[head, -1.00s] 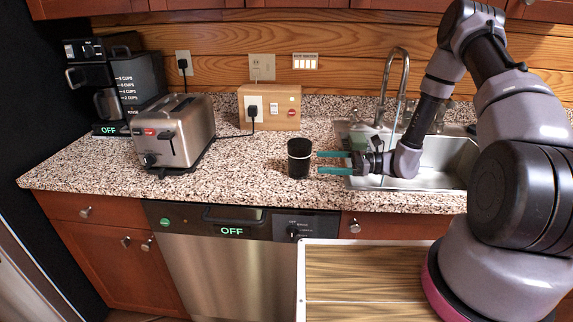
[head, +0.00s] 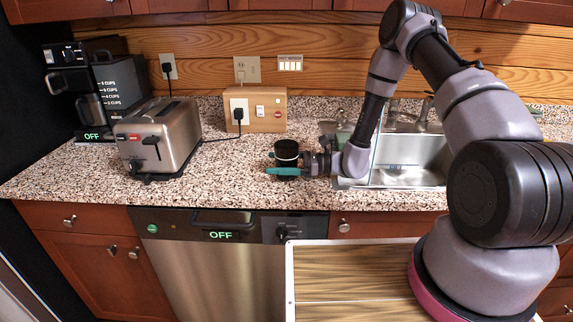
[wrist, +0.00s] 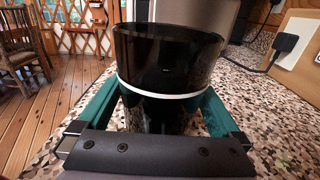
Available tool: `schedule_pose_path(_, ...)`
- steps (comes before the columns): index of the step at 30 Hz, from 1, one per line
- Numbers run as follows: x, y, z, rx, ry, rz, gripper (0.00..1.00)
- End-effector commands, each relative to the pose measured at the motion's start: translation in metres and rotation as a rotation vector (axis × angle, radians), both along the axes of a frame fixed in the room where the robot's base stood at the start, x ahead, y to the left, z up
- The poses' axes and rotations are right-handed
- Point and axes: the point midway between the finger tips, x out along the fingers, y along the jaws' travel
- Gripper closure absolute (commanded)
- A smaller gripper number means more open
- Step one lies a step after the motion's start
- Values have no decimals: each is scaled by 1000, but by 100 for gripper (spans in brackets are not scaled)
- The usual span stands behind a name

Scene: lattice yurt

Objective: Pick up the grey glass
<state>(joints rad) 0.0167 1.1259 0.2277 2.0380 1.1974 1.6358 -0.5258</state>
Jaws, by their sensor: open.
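The grey glass (head: 287,150) is a dark, see-through cup with a pale band around it. It stands upright on the speckled counter, left of the sink. In the wrist view the glass (wrist: 165,75) fills the middle of the picture. My gripper (head: 280,165) is around it, with one teal finger on the near side and the other on the far side. In the wrist view the fingers lie left and right of the glass, and the jaws are open. Whether either finger touches the glass is hard to tell.
A steel toaster (head: 160,137) stands to the left, with a coffee maker (head: 92,90) behind it. A wooden outlet box (head: 258,110) with a plugged cord stands behind the glass. The sink (head: 415,160) is to the right. The counter (head: 235,185) left of the glass is clear.

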Motion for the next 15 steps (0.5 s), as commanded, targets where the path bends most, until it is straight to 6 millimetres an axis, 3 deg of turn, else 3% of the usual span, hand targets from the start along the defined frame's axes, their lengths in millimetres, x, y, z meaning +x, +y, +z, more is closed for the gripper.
schedule_pose_path(6,0,1,0,0,0,-1,0)
schedule_pose_path(8,0,1,0,0,0,-1,19)
schedule_pose_path(12,0,1,0,0,0,-1,73)
schedule_pose_path(13,0,1,0,0,0,-1,75)
schedule_pose_path(14,0,1,0,0,0,-1,84)
schedule_pose_path(15,0,1,0,1,0,-1,84)
